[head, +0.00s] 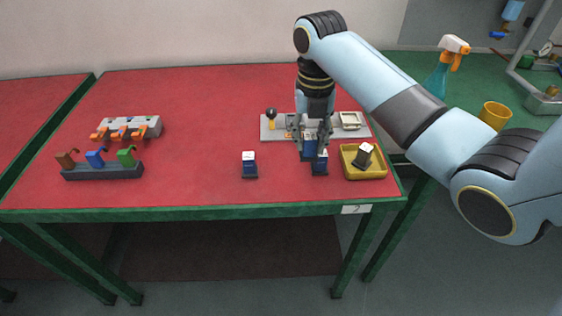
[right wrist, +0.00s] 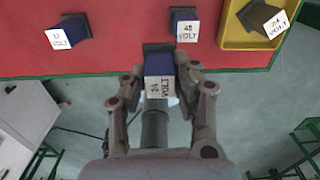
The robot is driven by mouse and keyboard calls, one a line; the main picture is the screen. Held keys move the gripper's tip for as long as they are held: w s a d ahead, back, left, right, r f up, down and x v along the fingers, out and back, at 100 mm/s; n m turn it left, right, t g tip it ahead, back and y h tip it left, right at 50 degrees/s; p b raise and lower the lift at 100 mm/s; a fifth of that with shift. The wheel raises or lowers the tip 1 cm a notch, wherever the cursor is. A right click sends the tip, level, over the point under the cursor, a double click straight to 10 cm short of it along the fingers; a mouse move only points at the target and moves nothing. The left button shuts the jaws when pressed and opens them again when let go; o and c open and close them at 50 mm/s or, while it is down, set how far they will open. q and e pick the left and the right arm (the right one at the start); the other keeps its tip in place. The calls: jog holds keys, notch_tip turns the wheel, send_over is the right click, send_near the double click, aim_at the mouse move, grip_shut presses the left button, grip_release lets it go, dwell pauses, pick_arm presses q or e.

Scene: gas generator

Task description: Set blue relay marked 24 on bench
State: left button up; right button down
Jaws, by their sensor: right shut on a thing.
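My right gripper (head: 316,135) is shut on a blue relay (head: 309,148), held up over the front right part of the red bench (head: 200,188). In the right wrist view my right gripper (right wrist: 162,85) grips this blue relay (right wrist: 158,64), and its white label reads 24 VOLT, upside down. A dark relay (head: 363,155) lies tilted in the yellow tray (head: 378,174); its label reads 24 VOLT in the right wrist view (right wrist: 263,18). My left gripper is not in view.
A blue relay marked 48 (right wrist: 185,28) stands just behind the held one. A blue relay marked 12 (head: 249,165) stands left of it. A grey panel (head: 270,128) lies behind. A hook rack (head: 103,172) stands at left. Bare red surface lies between the rack and relays.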

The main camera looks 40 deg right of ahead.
jog(key=w+a+f, duration=0.2)
jog(key=w, duration=0.1)
jog(key=w+a+f, duration=0.1)
jog(key=shift+w+f, duration=0.15)
jog(key=shift+w, duration=0.2)
jog(key=shift+f, duration=0.35)
notch_tip(320, 180, down, 3)
jog(key=shift+r+b, duration=0.2)
jog(key=shift+b, duration=0.1)
jog(key=shift+f, duration=0.5)
jog(key=c, duration=1.2)
grip_release()
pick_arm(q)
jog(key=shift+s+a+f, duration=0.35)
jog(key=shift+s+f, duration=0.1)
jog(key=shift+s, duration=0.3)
pick_arm(e)
jog(key=shift+o, duration=0.8)
